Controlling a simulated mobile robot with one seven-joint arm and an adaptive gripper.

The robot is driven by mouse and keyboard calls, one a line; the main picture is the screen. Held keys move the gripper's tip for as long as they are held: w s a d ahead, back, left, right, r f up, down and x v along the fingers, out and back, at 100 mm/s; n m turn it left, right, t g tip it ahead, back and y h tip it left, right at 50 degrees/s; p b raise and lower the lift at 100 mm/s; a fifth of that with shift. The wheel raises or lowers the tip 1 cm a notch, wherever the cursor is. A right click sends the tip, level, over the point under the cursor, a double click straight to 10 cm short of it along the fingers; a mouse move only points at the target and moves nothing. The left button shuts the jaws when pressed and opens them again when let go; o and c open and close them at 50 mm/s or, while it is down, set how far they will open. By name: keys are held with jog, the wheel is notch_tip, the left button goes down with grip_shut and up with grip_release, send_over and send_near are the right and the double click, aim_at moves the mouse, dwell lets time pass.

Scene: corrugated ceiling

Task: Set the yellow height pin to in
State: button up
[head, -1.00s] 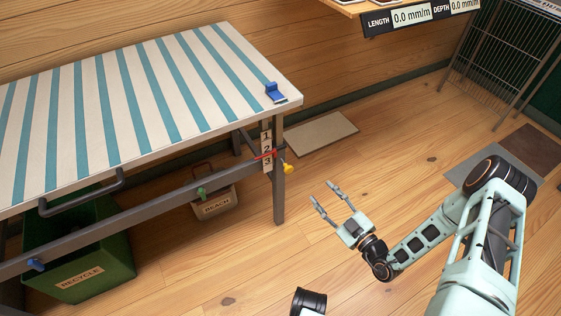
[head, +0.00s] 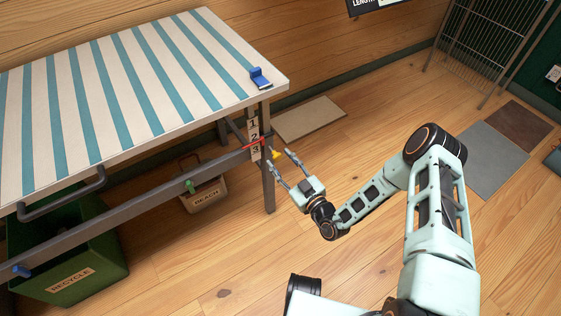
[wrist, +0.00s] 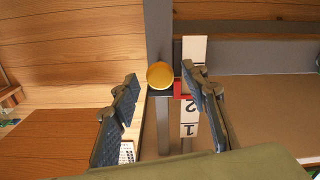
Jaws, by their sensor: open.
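The yellow height pin (head: 276,155) sticks out from the table leg beside the number scale (head: 254,135) in the head view. In the wrist view its round yellow end (wrist: 160,75) faces me, between my fingers and a little beyond their tips. A red pointer (wrist: 180,84) lies beside it, near the 2 on the scale. My gripper (head: 284,168) is open and empty, with its fingers pointing at the pin. In the wrist view the fingers (wrist: 160,82) stand wide apart on both sides of the pin, apparently not touching it.
The striped table (head: 130,90) carries a blue clamp-like piece (head: 260,78) at its corner. A green recycle bin (head: 100,260) and a reach box (head: 205,196) stand below.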

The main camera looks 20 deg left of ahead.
jog(key=shift+w+a, duration=0.15)
jog(key=shift+a, duration=0.1)
grip_shut()
dwell(0.3)
